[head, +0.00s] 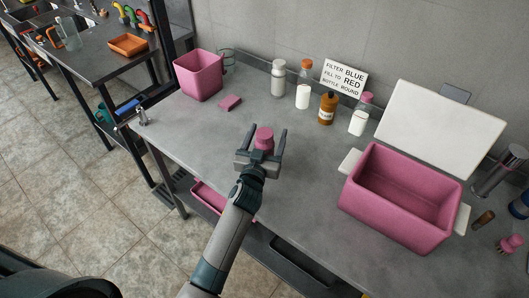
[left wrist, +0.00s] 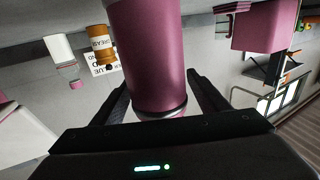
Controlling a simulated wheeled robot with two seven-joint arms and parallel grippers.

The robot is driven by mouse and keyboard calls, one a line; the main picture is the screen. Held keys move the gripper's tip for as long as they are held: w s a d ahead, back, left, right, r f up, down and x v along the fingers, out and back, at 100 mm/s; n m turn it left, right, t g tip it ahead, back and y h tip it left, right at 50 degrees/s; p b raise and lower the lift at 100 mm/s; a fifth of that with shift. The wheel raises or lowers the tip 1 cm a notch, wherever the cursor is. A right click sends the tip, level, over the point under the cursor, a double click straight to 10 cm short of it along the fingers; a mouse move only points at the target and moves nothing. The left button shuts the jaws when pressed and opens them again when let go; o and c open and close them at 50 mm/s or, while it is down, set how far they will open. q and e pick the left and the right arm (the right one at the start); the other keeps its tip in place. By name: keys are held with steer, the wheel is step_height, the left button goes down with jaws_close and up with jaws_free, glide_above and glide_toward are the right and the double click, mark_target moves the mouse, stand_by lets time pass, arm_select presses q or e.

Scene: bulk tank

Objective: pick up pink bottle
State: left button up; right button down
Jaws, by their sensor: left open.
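The pink bottle (head: 264,135) stands on the grey worktop in the head view, with its lower part hidden by my left gripper. In the left wrist view it is a large pink cylinder (left wrist: 147,55) with a pale, shiny band at the lower end in the picture. My left gripper (head: 266,131) is open, with one finger on each side of the bottle. Its dark fingers also flank the bottle in the left wrist view (left wrist: 160,98). I cannot tell whether either finger touches it. My right gripper is not in view.
A pink bin (head: 198,75) and pink sponge (head: 230,103) are at the back left. Several bottles stand along the wall near a sign (head: 345,77). A large pink box (head: 395,215) is to the right. The worktop between is clear.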

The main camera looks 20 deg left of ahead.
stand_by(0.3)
arm_select(q)
steer(key=c, duration=1.3)
steer(key=shift+c, duration=0.2)
steer(key=shift+r, duration=0.15)
